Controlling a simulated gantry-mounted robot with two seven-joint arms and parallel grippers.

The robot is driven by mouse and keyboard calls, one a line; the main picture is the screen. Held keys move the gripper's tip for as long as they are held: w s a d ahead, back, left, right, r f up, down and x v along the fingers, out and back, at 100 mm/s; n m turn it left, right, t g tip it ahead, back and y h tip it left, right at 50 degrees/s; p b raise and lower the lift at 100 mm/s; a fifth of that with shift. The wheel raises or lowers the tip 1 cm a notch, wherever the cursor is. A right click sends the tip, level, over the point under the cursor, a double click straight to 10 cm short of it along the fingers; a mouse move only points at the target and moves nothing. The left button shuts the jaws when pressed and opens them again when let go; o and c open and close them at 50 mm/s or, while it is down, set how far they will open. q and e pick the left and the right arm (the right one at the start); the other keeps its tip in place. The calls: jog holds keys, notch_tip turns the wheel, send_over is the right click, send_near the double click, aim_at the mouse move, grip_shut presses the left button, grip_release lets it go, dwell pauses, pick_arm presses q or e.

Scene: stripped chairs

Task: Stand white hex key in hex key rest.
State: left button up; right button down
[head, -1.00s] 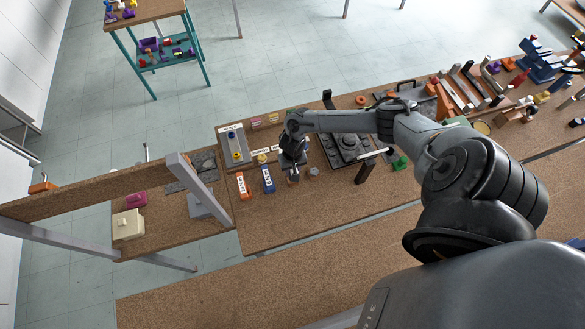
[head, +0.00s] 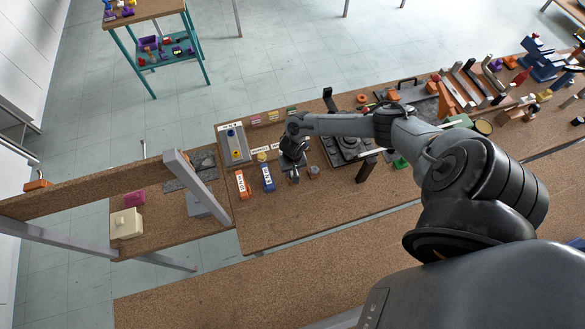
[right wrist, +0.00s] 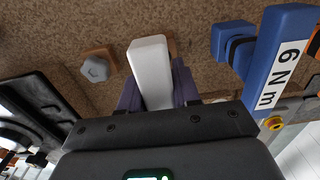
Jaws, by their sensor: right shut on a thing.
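The white hex key (right wrist: 150,68) is held in my right gripper (head: 294,177), which is shut on it low over the brown bench. In the right wrist view the key's pale, blocky end points away from the palm, between the dark fingers. A brown block edge (right wrist: 172,46) shows just behind the key, mostly hidden by it. It may be the hex key rest, but I cannot tell, nor whether the key touches it. My left gripper is not in view.
A grey hexagonal piece (right wrist: 95,68) on a brown base is beside the key. A blue torque tool marked 6 N m (right wrist: 278,60) lies close on the other side. The front of the bench is clear.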

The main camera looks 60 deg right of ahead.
jog(key=shift+f, duration=0.45)
jog(key=c, duration=0.7)
grip_release()
jog(key=shift+c, duration=0.2)
jog(key=shift+r, duration=0.15)
